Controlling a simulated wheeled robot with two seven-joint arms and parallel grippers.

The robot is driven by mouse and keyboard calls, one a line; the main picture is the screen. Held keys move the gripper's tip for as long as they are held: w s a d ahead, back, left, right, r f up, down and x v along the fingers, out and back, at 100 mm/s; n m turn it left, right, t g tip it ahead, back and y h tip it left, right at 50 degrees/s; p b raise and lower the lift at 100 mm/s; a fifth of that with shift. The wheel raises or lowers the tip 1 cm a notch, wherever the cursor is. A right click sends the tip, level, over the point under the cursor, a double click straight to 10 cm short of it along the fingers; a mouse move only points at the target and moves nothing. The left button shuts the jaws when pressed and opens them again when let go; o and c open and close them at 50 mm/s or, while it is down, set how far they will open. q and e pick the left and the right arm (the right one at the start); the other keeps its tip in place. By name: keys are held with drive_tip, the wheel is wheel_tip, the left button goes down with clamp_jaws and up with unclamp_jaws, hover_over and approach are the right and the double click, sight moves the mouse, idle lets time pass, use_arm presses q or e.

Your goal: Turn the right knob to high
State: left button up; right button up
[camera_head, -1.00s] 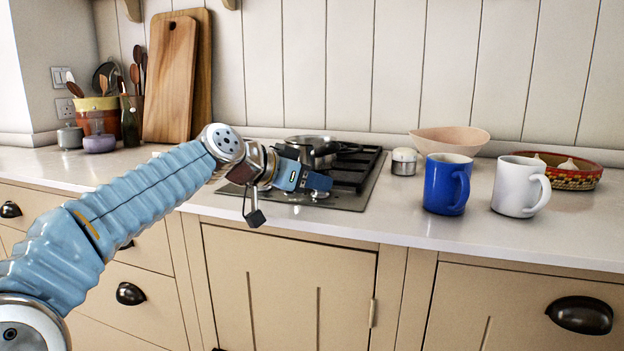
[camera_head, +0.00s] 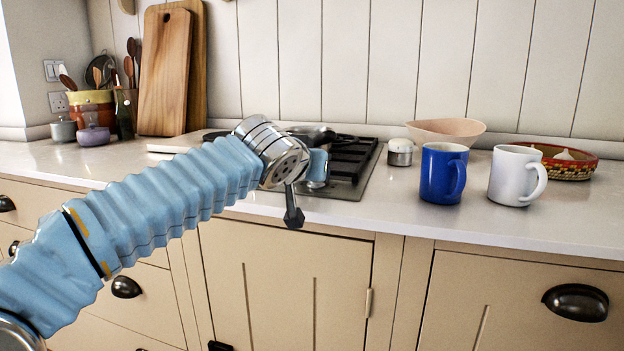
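The stove (camera_head: 349,190) is a dark hob with black grates, set in the counter and partly hidden behind my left arm. No knob can be clearly made out. My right gripper is not in view.
A pan (camera_head: 322,134) sits on the hob. Right of it stand a small lidded jar (camera_head: 400,153), a blue mug (camera_head: 442,174), a white mug (camera_head: 514,176), a pale bowl (camera_head: 446,130) and a patterned basket (camera_head: 570,168). Cutting boards (camera_head: 165,75) lean on the wall.

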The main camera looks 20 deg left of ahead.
use_arm(q)
drive_tip(key=shift+f, duration=0.1)
idle(0.3)
drive_tip(key=o, duration=1)
drive_tip(key=shift+o, duration=0.2)
drive_tip(key=b+v, duration=0.1)
drive_tip(key=v, duration=1.2)
drive_tip(key=shift+s+d+r, duration=0.15)
drive_tip(key=shift+s+r, duration=0.1)
drive_tip(key=shift+s, duration=0.15)
